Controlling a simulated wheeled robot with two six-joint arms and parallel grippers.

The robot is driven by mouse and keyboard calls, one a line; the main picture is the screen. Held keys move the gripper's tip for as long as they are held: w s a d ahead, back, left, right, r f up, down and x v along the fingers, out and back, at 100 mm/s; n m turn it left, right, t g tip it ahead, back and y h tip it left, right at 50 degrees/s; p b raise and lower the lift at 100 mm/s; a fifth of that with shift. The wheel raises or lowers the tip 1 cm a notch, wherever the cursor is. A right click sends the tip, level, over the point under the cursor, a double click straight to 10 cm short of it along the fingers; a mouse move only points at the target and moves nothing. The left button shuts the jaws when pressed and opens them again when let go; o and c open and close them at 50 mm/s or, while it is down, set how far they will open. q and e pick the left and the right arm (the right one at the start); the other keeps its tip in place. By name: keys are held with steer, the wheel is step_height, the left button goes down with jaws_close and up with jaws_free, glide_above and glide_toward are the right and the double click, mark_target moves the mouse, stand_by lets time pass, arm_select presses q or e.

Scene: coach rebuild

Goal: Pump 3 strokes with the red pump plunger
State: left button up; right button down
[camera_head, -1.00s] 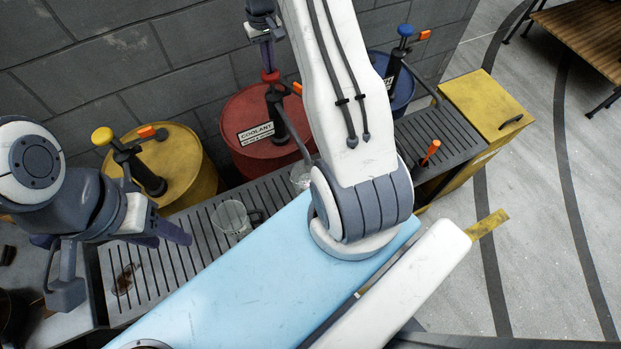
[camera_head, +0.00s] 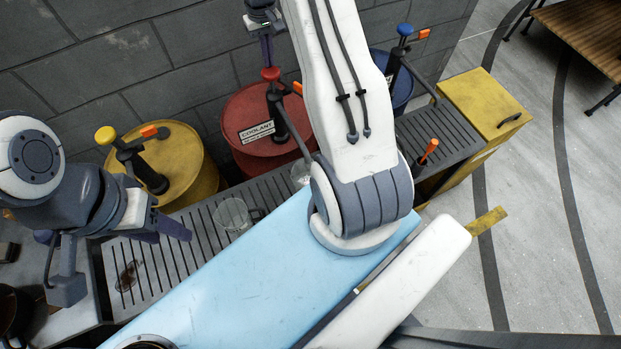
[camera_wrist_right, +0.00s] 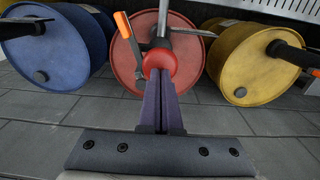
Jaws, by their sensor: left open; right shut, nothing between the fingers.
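The red drum (camera_head: 262,157) labelled COOLANT stands against the wall, with a black pump topped by a red plunger knob (camera_head: 270,74). My right gripper (camera_head: 268,62) is shut and empty, its purple fingers pointing down at the knob. In the right wrist view the red knob (camera_wrist_right: 160,62) sits right at the fingertips (camera_wrist_right: 160,78); I cannot tell whether they touch it. My left gripper (camera_head: 108,236) is open and empty at the left, above the slotted bench.
A yellow drum (camera_head: 187,172) and a blue drum (camera_head: 402,92) with similar pumps flank the red one. A clear jug (camera_head: 231,214) stands on the slotted bench (camera_head: 195,240); another clear vessel (camera_head: 300,174) is partly hidden by my arm. A yellow cabinet (camera_head: 483,100) stands right.

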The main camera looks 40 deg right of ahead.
mark_target(270, 71)
steer(key=shift+f, duration=0.15)
steer(key=shift+f+b, duration=1.9)
steer(key=shift+f, duration=1.3)
steer(key=shift+s+f, duration=0.1)
steer(key=shift+f, duration=0.15)
steer(key=shift+r+p, duration=2.55)
steer(key=shift+r, duration=1.1)
step_height(270, 71, up, 6)
steer(key=p, duration=0.4)
steer(key=shift+p, duration=0.3)
